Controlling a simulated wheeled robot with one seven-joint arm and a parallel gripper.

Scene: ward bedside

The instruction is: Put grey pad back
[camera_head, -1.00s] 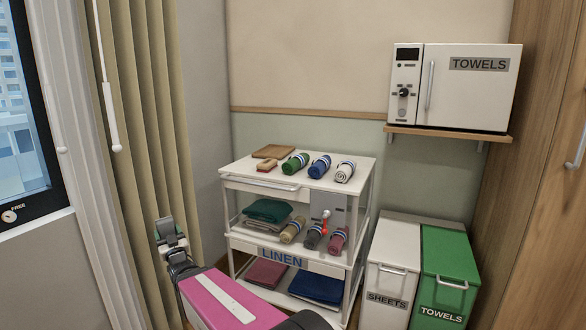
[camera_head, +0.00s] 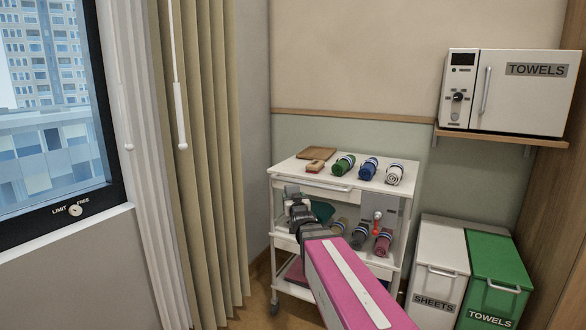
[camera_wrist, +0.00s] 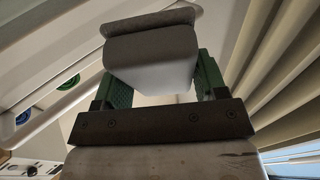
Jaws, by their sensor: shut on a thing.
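My gripper (camera_wrist: 160,85) has its green-padded fingers shut on a grey pad (camera_wrist: 150,55), a blocky piece with a darker grey face and a paler body, in the wrist view. In the head view my gripper (camera_head: 291,197) is at the left side of the white linen cart (camera_head: 310,188), in front of its middle level. The held pad is small there and hard to make out. My gripper and pink arm hide part of the cart's middle and lower shelves. I cannot tell whether the pad touches the cart.
The cart top holds a wooden board (camera_head: 318,153), a small tan-and-red block (camera_head: 315,166) and rolled towels. More rolls and a dark green folded cloth (camera_head: 322,211) are on the middle shelf. A curtain (camera_head: 200,150) hangs left; sheets (camera_head: 438,262) and towels (camera_head: 495,280) bins stand right.

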